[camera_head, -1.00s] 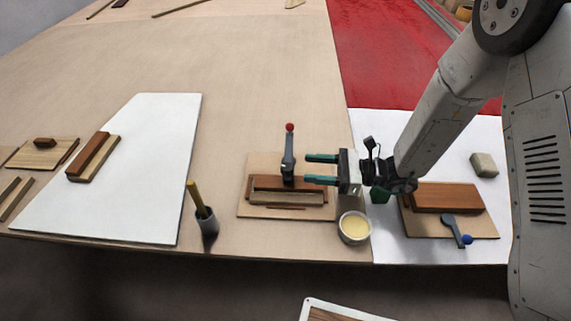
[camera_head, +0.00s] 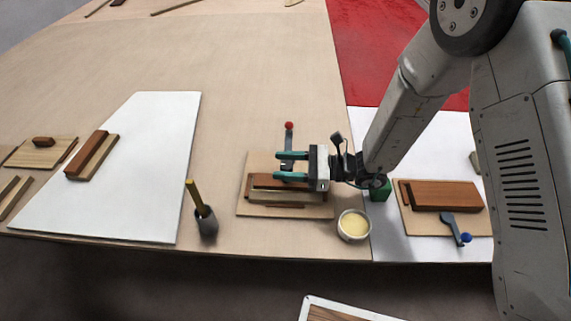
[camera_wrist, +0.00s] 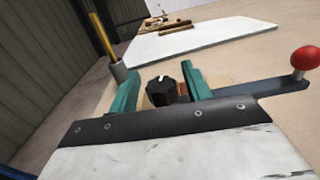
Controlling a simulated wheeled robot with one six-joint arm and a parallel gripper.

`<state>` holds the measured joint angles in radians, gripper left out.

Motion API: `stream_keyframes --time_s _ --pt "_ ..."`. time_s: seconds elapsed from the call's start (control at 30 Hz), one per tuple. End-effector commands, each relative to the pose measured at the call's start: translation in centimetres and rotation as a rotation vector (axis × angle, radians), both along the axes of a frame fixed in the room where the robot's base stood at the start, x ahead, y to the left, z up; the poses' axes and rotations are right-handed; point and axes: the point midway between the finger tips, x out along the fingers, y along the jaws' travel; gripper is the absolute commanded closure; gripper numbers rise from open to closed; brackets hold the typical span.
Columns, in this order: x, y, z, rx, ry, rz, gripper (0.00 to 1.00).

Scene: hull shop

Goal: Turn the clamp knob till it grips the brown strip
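A clamp with a red ball-ended lever (camera_head: 289,127) stands at the back of a tan board (camera_head: 242,208). Its black knob (camera_wrist: 160,91), with a white mark on top, shows in the wrist view; my gripper covers it in the head view. My gripper (camera_head: 277,166) is open, its teal fingers on either side of the knob. A gap shows between knob and fingers. A brown strip (camera_head: 263,180) lies on the board beside a pale strip, partly hidden by my gripper. Whether the clamp touches it cannot be seen. A thinner brown strip (camera_head: 285,206) lies in front.
A bowl of cream-coloured stuff (camera_head: 354,226) and a grey pot (camera_head: 207,224) with a yellow stick stand near the front edge. A white sheet (camera_head: 120,180) lies left.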

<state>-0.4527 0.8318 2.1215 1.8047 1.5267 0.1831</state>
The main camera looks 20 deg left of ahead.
Motion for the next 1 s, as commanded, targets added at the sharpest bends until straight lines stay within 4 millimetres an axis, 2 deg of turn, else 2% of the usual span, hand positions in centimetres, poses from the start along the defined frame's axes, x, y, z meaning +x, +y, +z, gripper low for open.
stream_keyframes --time_s 0.03,0.13,0.17,0.53,0.8,0.83,0.9,1.0 --pt "0.0 0.0 -0.01 0.0 0.0 0.0 0.65" --pt "0.0 -0.01 0.0 0.0 0.0 0.0 0.92" --pt "0.0 -0.01 0.0 0.0 0.0 0.0 0.95" --pt "-0.03 -0.03 0.0 0.001 0.002 -0.115 0.94" --pt "-0.02 -0.07 -0.03 0.0 0.001 -0.123 0.94" --pt "-0.02 -0.07 -0.03 0.0 0.001 -0.123 0.69" --pt "-0.02 -0.07 -0.03 0.0 0.001 -0.123 0.51" --pt "-0.01 -0.05 -0.03 0.0 0.001 -0.123 0.51"
